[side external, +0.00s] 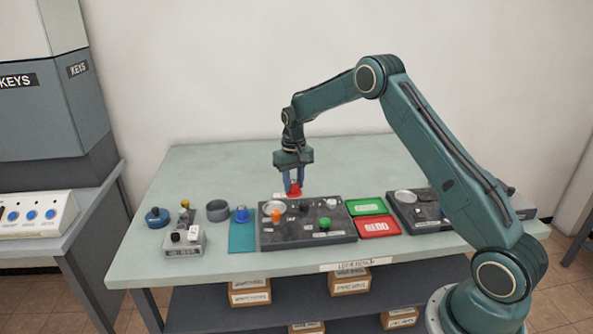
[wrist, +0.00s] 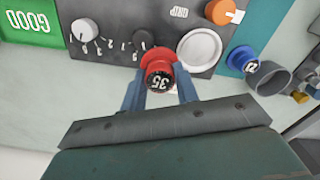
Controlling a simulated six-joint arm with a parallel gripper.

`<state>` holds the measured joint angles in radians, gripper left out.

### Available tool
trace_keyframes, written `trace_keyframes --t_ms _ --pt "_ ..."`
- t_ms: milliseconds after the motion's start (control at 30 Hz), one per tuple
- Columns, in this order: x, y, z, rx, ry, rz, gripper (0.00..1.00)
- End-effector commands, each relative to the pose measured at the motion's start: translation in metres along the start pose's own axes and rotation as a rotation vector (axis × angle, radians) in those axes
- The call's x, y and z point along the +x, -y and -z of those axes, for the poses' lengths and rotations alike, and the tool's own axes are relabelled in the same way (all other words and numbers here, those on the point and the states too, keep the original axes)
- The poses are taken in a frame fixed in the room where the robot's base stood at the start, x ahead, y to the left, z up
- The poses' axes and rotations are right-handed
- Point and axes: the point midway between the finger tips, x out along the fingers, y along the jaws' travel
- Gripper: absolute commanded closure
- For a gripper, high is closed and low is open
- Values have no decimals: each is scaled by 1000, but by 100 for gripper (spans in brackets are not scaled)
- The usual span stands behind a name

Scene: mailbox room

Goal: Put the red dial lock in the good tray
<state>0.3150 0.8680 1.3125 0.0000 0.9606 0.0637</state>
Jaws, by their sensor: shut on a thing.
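The red dial lock (side external: 295,190) is between the fingers of my gripper (side external: 293,183) in the side view, near the back edge of the dark grey panel. In the wrist view the red lock (wrist: 159,68) has a black dial marked 35, and the blue fingers of my gripper (wrist: 160,92) are shut on its sides. Whether its underside touches anything is hidden. The green good tray (side external: 352,206) lies flat right of the panel, to the right of my gripper. The good tray also shows at the upper left of the wrist view (wrist: 30,40), and it looks empty.
The dark panel (side external: 290,238) carries several knobs, a white disc and an orange piece. A red tray (side external: 378,227) sits in front of the green one. A second dark panel (side external: 405,213) is right. Blue locks and a grey cup (side external: 217,211) stand left. The table's back is clear.

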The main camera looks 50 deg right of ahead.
Motion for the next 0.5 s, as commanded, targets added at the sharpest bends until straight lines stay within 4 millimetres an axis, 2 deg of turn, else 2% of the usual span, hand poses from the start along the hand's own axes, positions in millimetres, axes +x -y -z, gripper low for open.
trace_keyframes --t_ms 33,300,500 --pt "-1 -18 -4 34 0 0 96" --pt "2 -104 -38 213 0 0 96" --pt "4 -153 -68 330 0 0 96"
